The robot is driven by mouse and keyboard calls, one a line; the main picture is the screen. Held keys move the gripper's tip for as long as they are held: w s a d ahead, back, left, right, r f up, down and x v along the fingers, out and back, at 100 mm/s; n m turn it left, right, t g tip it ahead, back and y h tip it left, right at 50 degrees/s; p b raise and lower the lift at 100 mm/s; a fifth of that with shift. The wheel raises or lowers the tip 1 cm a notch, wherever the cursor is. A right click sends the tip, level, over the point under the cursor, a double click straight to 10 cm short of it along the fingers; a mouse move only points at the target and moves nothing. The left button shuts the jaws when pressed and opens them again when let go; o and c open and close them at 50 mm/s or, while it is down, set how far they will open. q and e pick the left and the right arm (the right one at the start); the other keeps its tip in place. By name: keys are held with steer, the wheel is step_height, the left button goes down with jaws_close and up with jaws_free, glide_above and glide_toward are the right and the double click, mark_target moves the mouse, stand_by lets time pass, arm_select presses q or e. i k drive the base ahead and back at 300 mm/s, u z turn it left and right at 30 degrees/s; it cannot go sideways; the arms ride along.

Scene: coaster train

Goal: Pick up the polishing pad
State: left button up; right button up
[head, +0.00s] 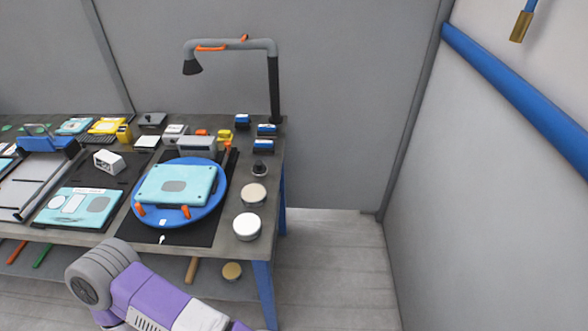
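Two round, pad-like pieces lie at the right end of the workbench (230,247) in the head view. One has a beige top (253,194). The other, nearer the front edge, has a white top and a darker rim (247,226). Either could be the polishing pad; I cannot tell which. A small dark knob-shaped piece (260,169) stands behind them. A grey and purple link of my arm crosses the bottom of the view in front of the bench. Neither gripper shows, so nothing is seen touching the pads.
A blue round turntable (151,221) holds a light-blue panel (176,185) with orange clamps, left of the pads. Blue-and-white blocks (264,146) sit behind. A lamp arm (273,90) rises at the back right corner. Floor right of the bench is clear up to the wall.

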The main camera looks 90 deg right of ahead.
mark_target(259, 170)
steer(key=z, duration=0.05)
steer(key=k, duration=0.05)
steer(key=z, duration=1.25)
